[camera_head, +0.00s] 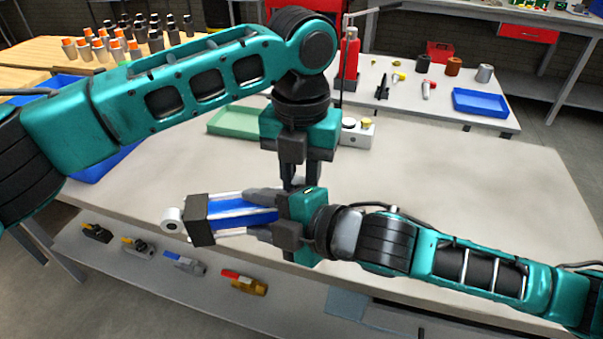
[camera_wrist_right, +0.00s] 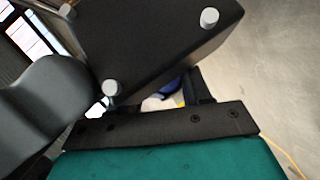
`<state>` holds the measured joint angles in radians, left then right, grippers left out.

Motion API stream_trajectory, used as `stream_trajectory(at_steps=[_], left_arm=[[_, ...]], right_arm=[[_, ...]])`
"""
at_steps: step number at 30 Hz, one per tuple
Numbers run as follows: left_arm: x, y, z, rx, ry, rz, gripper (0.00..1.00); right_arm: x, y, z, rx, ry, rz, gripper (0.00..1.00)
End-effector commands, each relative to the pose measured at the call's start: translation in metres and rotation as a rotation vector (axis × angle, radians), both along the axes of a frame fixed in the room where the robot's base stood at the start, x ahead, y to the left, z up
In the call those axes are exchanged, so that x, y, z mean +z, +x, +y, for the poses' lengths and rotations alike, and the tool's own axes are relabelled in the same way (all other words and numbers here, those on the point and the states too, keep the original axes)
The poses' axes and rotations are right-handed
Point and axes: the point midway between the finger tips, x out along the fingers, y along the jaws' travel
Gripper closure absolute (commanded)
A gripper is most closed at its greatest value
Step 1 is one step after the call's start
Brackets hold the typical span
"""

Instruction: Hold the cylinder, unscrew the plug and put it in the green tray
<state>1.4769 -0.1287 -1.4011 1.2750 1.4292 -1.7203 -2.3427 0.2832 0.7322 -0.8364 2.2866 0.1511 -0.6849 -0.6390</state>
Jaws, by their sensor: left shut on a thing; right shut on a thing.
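The cylinder has a blue body (camera_head: 240,216), silver rods, a black end block and a pale round rod end at its left. It lies roughly level over the bench's front edge. My right gripper (camera_head: 265,217) is shut on it at its right end; a black end block with silver bolts (camera_wrist_right: 150,45) fills the right wrist view. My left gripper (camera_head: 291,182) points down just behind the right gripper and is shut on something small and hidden. I cannot make out the plug. The green tray (camera_head: 225,124) lies behind, partly covered by my left arm.
A white box with round knobs (camera_head: 362,132) stands behind my left gripper. A blue bin (camera_head: 100,168) is at the left, partly behind my arm. The bench's right side (camera_head: 480,185) is clear. Several tools lie on the lower shelf.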

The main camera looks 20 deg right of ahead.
Motion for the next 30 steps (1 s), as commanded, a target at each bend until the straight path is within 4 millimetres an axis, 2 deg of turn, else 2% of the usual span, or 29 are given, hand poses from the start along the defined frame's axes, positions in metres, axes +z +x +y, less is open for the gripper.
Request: stream_trajectory(at_steps=[1,5,14,22,23,30], left_arm=[[0.0013,-0.0041,-0.0045,-0.01,-0.011,0.005,1.0],[0.0014,-0.0049,-0.0055,0.006,-0.013,0.006,1.0],[0.002,-0.0049,-0.0072,0.273,-0.015,0.012,1.0],[0.0023,-0.0051,-0.0072,0.281,-0.015,0.012,1.0],[0.0023,-0.0051,-0.0072,0.281,-0.015,0.012,0.72],[0.002,-0.0036,-0.0058,0.283,-0.012,0.009,0.49]], right_arm=[[0.0072,-0.0001,0.0029,0.008,0.013,-0.017,1.0],[0.0072,-0.0003,0.0031,0.009,0.012,-0.016,1.0],[0.0073,-0.0007,0.0038,0.01,0.014,-0.015,1.0],[0.0072,-0.0011,0.0043,0.012,0.015,-0.014,1.0],[0.0073,-0.0011,0.0044,0.012,0.015,-0.014,1.0],[0.0071,-0.0006,0.0036,0.01,0.014,-0.015,1.0]])
